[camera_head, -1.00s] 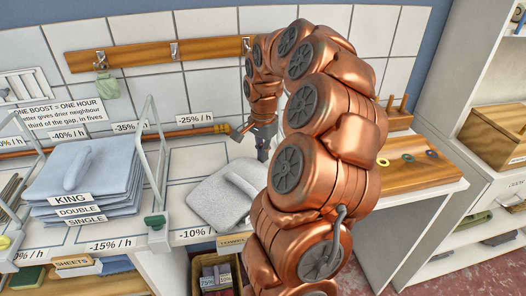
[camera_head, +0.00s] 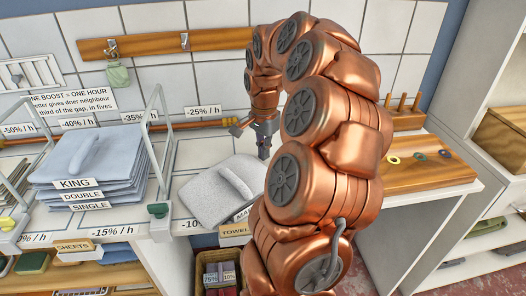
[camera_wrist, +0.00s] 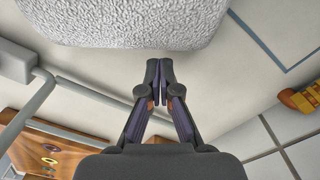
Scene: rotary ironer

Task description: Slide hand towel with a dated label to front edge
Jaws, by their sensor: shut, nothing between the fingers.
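The hand towel (camera_head: 208,194) is a pale grey, folded, textured slab with a raised strip on top. It lies on the white counter near the front edge, partly hidden by my arm. A label starting "MA" (camera_head: 243,214) shows at its front side; the rest is hidden, and I cannot read a date. My gripper (camera_head: 264,154) is shut and empty, pointing down at the towel's back right side. In the wrist view, the fingertips (camera_wrist: 159,68) are just beside the towel's edge (camera_wrist: 125,22); I cannot tell whether they touch.
A blue-grey linen stack (camera_head: 95,160) stands to the left between wire dividers (camera_head: 158,150). A pipe runs along the tiled wall behind. A wooden board with rings (camera_head: 425,165) lies to the right. A bin (camera_head: 218,272) stands below the counter front.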

